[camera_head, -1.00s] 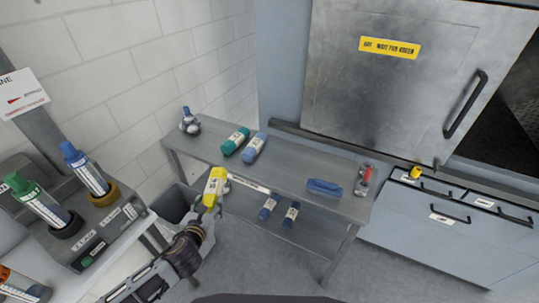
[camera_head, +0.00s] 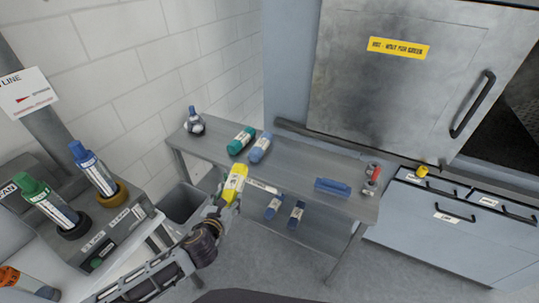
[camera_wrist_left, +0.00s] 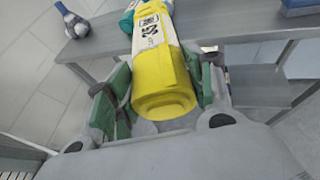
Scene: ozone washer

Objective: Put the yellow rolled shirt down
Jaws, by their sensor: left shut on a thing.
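The yellow rolled shirt (camera_head: 234,183) has a white label band and is held in my left gripper (camera_head: 228,201). In the head view it is at the front edge of the grey metal table (camera_head: 300,168), near the green and blue rolls. In the left wrist view the yellow roll (camera_wrist_left: 163,85) sits between the green-padded fingers of my left gripper (camera_wrist_left: 160,95), its end toward the camera. Whether the roll touches the table cannot be told. My right gripper is not in view.
On the tabletop are a green roll (camera_head: 241,141), a blue roll (camera_head: 260,148), a blue brush-like block (camera_head: 332,187), a red-handled item (camera_head: 373,174) and a blue-capped bottle (camera_head: 195,122). Two dark blue rolls (camera_head: 296,214) lie on the lower shelf. A grey bin (camera_head: 184,203) stands left.

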